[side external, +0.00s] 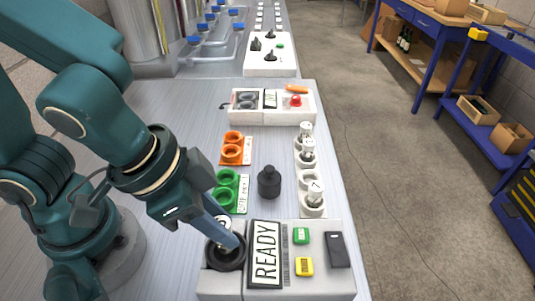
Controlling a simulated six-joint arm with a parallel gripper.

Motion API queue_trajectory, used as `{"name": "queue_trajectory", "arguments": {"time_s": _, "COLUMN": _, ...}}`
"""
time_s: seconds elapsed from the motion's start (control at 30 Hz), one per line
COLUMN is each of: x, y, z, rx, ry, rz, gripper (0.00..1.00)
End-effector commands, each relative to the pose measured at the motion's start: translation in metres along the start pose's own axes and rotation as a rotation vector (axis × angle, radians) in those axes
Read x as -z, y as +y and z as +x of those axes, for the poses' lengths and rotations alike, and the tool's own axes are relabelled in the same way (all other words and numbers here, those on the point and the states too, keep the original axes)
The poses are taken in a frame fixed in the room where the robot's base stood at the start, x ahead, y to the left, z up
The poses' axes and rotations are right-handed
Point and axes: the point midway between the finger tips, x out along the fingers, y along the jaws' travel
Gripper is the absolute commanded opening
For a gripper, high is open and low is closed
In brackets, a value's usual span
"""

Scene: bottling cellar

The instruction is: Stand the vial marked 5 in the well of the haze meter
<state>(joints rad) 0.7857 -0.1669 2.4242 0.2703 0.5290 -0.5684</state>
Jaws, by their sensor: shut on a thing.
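The haze meter (340,284) is the light grey box at the front, with a display (265,254) reading READY. Its well (226,265) is the black ring at the meter's left end. My gripper (228,238) is right over the well and shut on a vial, whose pale cap (223,222) partly shows beside the finger. The finger hides most of this vial, and I cannot read its mark or tell how deep it sits in the well. Other white-capped vials (315,191) stand in the white rack (312,211) behind the meter.
A black bottle-shaped weight (269,182) stands between the rack and the green holder (226,193). An orange holder (232,150) is farther back. A white tray (272,117) with a red button lies behind them. The bench's right edge drops to the floor.

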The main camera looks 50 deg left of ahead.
Motion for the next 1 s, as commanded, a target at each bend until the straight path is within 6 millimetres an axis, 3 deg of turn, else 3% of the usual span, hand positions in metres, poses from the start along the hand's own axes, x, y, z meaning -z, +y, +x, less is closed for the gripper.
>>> {"name": "queue_trajectory", "arguments": {"time_s": 0.47, "x": 0.0, "y": 0.0, "z": 0.0, "rx": 0.0, "ry": 0.0, "rz": 0.0, "gripper": 0.0}}
{"name": "queue_trajectory", "arguments": {"time_s": 1.0, "x": -0.006, "y": -0.001, "z": 0.014, "rx": 0.003, "ry": 0.0, "rz": 0.0, "gripper": 0.0}}
